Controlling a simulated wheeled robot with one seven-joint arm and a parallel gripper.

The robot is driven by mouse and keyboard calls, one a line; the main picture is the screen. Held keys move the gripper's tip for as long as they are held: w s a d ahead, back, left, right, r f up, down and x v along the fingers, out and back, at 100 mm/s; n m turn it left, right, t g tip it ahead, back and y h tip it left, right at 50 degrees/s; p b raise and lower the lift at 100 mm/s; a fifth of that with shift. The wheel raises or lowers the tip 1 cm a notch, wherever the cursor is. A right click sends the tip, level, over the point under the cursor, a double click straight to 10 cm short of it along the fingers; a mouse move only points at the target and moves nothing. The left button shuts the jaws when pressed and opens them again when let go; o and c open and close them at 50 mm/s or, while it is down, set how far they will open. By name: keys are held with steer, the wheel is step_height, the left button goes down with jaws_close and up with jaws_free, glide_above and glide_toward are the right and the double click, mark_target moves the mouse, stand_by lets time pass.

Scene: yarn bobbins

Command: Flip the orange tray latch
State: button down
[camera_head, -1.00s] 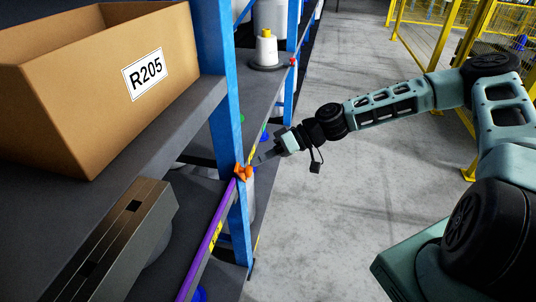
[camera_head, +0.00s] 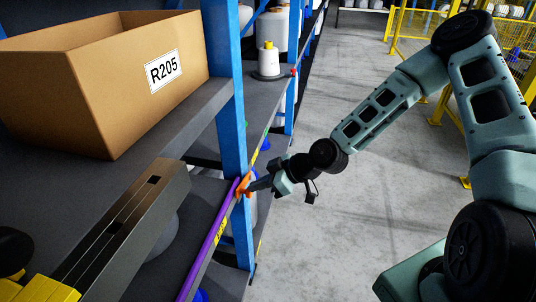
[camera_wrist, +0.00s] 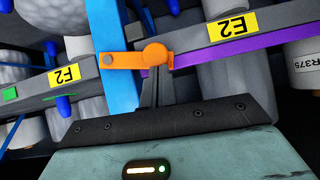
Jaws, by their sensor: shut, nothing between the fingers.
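The orange tray latch (camera_head: 244,185) sits at the blue rack post, at the end of the purple-edged tray. In the wrist view the latch (camera_wrist: 138,58) lies across the post, with a round orange knob at its right end. My gripper (camera_head: 252,186) is shut and empty. In the wrist view its fingertips (camera_wrist: 157,72) are right at the lower side of the knob; I cannot tell whether they touch it. The fingers hide a little of the area below the latch.
The blue post (camera_head: 230,100) stands close beside my gripper. A cardboard box (camera_head: 110,80) labelled R205 stands on the upper shelf. The purple rail (camera_head: 212,240) runs toward the front. In the wrist view, labels E2 (camera_wrist: 230,27) and F2 (camera_wrist: 66,74) flank the latch. The aisle floor (camera_head: 330,230) is clear.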

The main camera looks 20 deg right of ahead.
steer(key=shift+s+a+f+b, duration=0.15)
steer(key=shift+s+a+f, duration=0.1)
steer(key=shift+f, duration=0.3)
steer(key=shift+s+a+f+b, duration=0.1)
steer(key=shift+s+f+b, duration=0.1)
steer(key=shift+f, duration=0.3)
